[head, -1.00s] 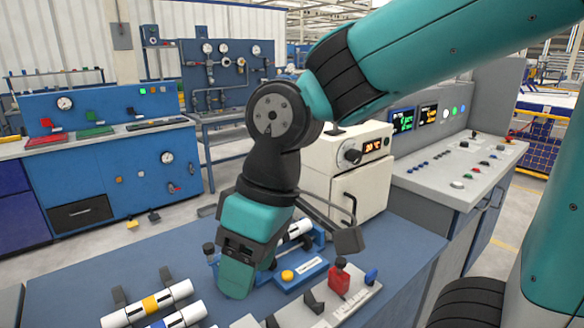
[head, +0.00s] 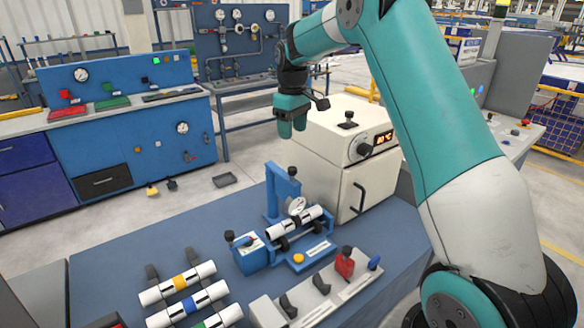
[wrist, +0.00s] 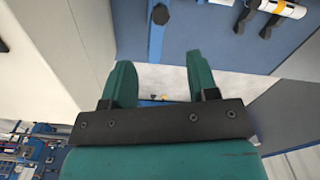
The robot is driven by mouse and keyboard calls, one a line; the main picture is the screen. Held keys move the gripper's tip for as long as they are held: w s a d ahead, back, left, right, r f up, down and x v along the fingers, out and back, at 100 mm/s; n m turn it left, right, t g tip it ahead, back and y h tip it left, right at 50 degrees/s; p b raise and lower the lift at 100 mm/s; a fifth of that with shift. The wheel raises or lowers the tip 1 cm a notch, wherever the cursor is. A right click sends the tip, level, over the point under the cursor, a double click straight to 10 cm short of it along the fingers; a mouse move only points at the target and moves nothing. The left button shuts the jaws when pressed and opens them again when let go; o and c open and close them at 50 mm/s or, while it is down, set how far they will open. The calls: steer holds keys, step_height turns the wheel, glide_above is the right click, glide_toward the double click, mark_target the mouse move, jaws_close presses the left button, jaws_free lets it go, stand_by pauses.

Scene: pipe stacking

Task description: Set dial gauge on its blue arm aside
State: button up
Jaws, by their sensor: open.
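The dial gauge (head: 295,205) has a pale round face. Its blue arm (head: 280,198) stands upright with a dark knob on top, behind a white pipe (head: 297,222) with black bands in a blue fixture. The gauge face is just above the pipe; contact cannot be told. My gripper (head: 292,131) is raised well above and beyond the arm, left of the white oven, open and empty. In the wrist view, both teal fingers (wrist: 160,80) are spread with nothing between them. A blue bar with a black knob (wrist: 160,16), likely the gauge arm, lies past the fingertips.
The white oven (head: 340,150) stands right behind the fixture. A small blue block with a black knob (head: 249,252) is left of it. A grey rail with red and blue pieces (head: 330,284) is in front. Banded pipes (head: 190,295) lie front left.

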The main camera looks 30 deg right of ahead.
mark_target(292, 169)
step_height(292, 169, down, 13)
steer(key=p, duration=0.3)
steer(key=shift+f, duration=0.15)
jaws_close()
